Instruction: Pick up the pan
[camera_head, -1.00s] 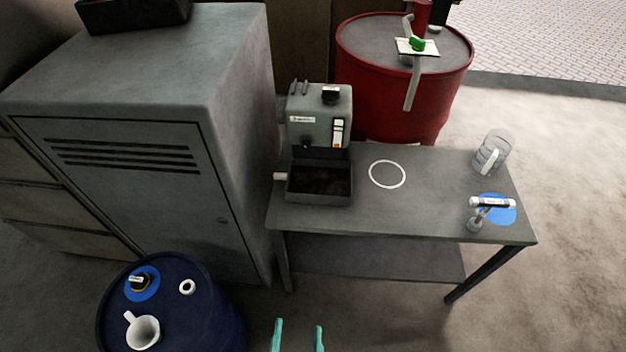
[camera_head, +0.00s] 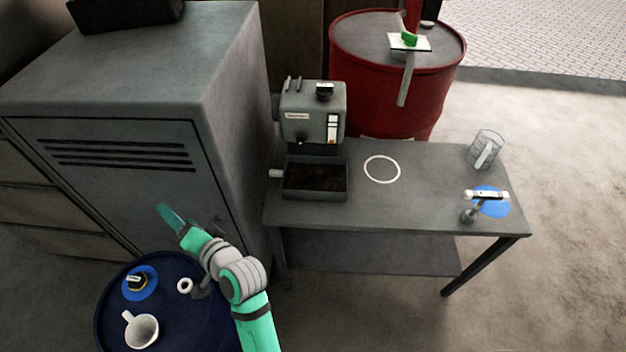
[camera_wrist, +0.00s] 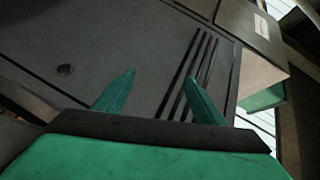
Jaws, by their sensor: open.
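The pan (camera_head: 314,194) appears to be the grey, open-topped box with dark contents at the base of the grey engine-like machine (camera_head: 312,122). It sits on the left part of the grey table (camera_head: 420,205), with a small white tab on its left side. My gripper (camera_head: 170,218) is left of the pan, in front of the cabinet and above the blue drum, pointing up and left. In the wrist view my gripper (camera_wrist: 158,92) has its two teal fingers apart with nothing between them. The pan does not show in the wrist view.
The grey cabinet (camera_head: 110,190) stands left of the table. The blue drum (camera_head: 185,330) carries a white mug (camera_head: 141,330), a white ring (camera_head: 184,286) and a dark cap. A clear jug (camera_head: 486,150) and a T-handled tool (camera_head: 484,196) are on the table's right. A red drum (camera_head: 395,90) stands behind.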

